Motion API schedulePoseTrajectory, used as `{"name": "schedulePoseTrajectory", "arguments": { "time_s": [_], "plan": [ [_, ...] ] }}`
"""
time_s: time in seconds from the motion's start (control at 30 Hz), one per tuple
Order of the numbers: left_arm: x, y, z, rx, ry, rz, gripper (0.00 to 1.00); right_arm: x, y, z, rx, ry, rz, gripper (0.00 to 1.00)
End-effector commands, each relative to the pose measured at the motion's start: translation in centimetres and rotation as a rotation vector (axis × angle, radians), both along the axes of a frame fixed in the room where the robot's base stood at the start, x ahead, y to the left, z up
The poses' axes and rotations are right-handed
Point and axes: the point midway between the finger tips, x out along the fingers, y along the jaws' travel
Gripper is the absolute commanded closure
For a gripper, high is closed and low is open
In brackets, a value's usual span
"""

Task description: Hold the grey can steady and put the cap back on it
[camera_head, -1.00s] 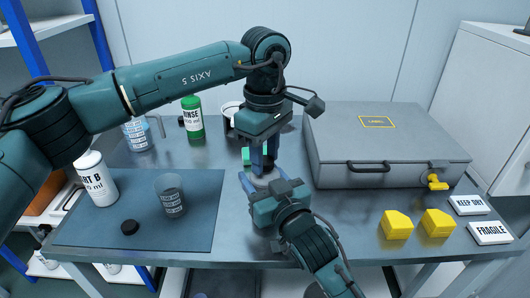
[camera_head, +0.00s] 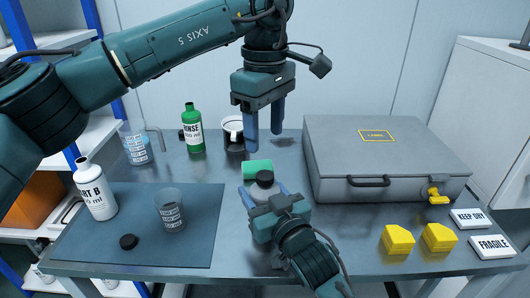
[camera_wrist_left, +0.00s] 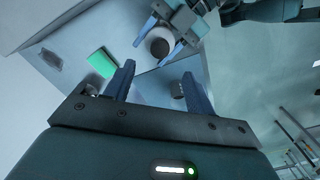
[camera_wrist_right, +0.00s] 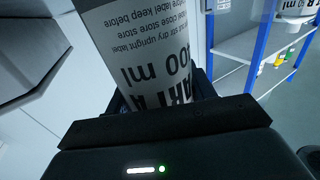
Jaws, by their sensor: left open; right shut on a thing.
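The grey can (camera_head: 263,189) stands upright near the middle of the table, partly hidden by my right gripper (camera_head: 264,194), which is shut around it. Its printed label side fills much of the right wrist view (camera_wrist_right: 140,50). My left gripper (camera_head: 264,142) is open and empty above and slightly behind the can, fingers pointing down. In the left wrist view the dark-topped can (camera_wrist_left: 159,43) lies beyond its fingers.
A green block (camera_head: 257,169) lies just behind the can. A grey case (camera_head: 335,190) stands right. A mat (camera_head: 100,255) holds a white bottle (camera_head: 95,190), a beaker (camera_head: 170,212) and a black disc (camera_head: 129,241). Yellow blocks (camera_head: 397,239) lie front right.

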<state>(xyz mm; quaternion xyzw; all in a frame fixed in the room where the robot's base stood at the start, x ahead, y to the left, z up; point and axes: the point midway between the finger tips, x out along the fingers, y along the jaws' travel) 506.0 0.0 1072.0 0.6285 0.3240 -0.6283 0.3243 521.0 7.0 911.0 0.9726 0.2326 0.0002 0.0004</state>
Motion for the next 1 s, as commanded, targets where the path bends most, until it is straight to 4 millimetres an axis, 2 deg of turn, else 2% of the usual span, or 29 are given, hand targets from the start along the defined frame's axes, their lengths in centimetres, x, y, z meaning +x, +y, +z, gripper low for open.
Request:
{"name": "schedulePoseTrajectory", "arguments": {
  "time_s": [0.1,0.2,0.57,0.6,0.87,1.0],
  "plan": [
    [0.0,0.0,1.9,0.0,-0.001,0.001,0.45,0.0,0.0,-0.1,-0.001,0.002,0.0,1.0],
    [0.0,0.0,2.8,0.0,-0.001,0.001,0.45,0.0,0.0,-0.1,-0.001,0.002,0.0,1.0],
    [0.0,0.0,3.2,0.001,0.001,-0.001,0.45,0.0,0.0,-0.1,-0.001,0.002,0.0,1.0],
    [0.0,0.0,3.2,0.001,0.001,-0.001,0.45,0.0,0.0,-0.1,-0.001,0.002,0.0,0.43],
    [0.0,0.0,3.2,0.0,0.0,0.0,0.45,0.0,0.0,0.0,0.0,0.001,0.0,0.22],
    [0.0,0.0,3.2,0.0,0.0,0.0,0.45,0.0,0.0,0.0,0.0,0.001,0.0,0.2]
  ]
}}
